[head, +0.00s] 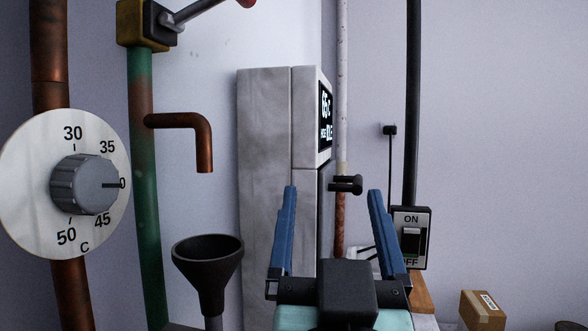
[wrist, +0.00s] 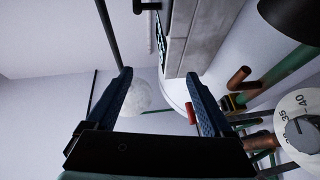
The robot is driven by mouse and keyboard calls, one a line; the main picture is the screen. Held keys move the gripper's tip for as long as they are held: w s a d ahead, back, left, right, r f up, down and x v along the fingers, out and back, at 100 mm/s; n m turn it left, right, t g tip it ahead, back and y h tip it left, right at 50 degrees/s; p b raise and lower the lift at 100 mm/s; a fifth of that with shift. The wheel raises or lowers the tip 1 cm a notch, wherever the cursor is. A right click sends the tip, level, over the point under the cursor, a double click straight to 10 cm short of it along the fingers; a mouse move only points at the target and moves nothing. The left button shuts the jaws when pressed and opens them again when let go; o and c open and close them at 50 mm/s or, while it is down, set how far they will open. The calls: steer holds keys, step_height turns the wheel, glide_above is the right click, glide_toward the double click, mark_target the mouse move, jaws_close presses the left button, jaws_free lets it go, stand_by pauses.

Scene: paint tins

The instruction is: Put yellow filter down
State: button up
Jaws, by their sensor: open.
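I cannot make out a yellow filter in either view. My gripper (head: 332,192) is open, its two blue fingers spread and pointing up in front of the grey cabinet. It also shows open in the wrist view (wrist: 158,73), and I see nothing held between the fingers. A pale rounded shape (wrist: 140,95) shows behind the left finger in the wrist view; I cannot tell what it is.
A black funnel (head: 208,262) stands left of my gripper, below a copper spout (head: 190,122). A temperature dial (head: 20,185) is at far left. A grey cabinet (head: 265,150) stands behind. An ON/OFF switch (head: 411,240) and cardboard box (head: 482,310) are to the right.

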steer(key=s+a+r+n+t+y, duration=0.1)
steer(key=s+a+r+t, duration=0.2)
steer(key=s+r, duration=0.4)
steer(key=shift+s+a+r+t+y, duration=0.3)
steer(key=shift+s+a+r+t, duration=0.1)
steer(key=shift+r, duration=0.15)
